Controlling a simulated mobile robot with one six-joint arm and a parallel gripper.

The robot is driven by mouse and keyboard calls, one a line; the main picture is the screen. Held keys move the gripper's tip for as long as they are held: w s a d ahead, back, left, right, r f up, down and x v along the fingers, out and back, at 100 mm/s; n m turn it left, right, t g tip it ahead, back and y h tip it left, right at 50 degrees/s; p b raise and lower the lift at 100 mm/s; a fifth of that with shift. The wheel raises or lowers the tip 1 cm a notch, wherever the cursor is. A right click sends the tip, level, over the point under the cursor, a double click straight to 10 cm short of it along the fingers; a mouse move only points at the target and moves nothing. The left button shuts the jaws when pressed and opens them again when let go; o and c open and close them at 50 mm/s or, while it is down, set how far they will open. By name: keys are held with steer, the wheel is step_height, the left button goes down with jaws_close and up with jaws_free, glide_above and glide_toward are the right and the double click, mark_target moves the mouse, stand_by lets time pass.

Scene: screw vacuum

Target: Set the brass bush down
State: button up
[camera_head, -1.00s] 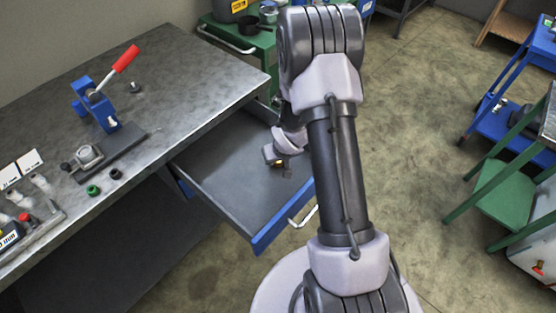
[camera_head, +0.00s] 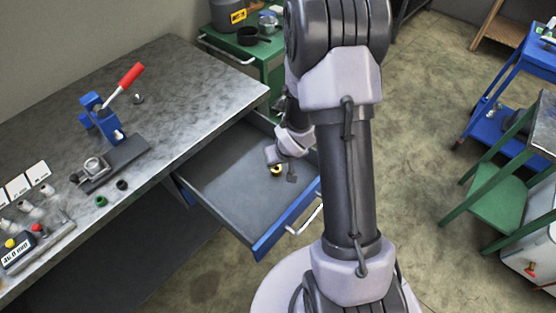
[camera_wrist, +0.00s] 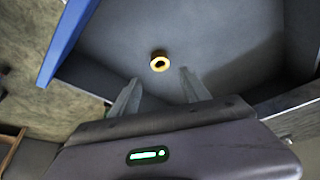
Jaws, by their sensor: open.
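The brass bush (camera_head: 276,170) is a small gold ring on the grey floor of the open drawer (camera_head: 232,178). In the wrist view the bush (camera_wrist: 160,64) lies flat with its dark hole showing, and nothing touches it. My gripper (camera_wrist: 158,78) is open and empty. Its two fingers are spread, with the bush just beyond the gap between their tips. In the head view my gripper is over the drawer beside the bush, partly hidden by my arm.
The drawer has a blue front (camera_head: 286,222) with a pale handle. The metal bench (camera_head: 165,85) at left carries a blue press with a red lever (camera_head: 131,75), a green ring (camera_head: 101,201) and a dark ring (camera_head: 122,184). A green cart (camera_head: 262,55) stands behind. The drawer floor around the bush is clear.

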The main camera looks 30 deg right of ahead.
steer(key=s+a+r+m, duration=0.1)
steer(key=s+a+r, duration=0.1)
steer(key=r, duration=0.7)
steer(key=s+a+r, duration=0.2)
steer(key=r, duration=0.8)
steer(key=s+a+r+m+t+y, duration=0.1)
steer(key=s+a+r+y, duration=0.1)
steer(key=s+a+r, duration=1)
steer(key=s+a, duration=0.1)
steer(key=s, duration=0.2)
steer(key=shift+s+y, duration=0.15)
steer(key=shift+y, duration=0.25)
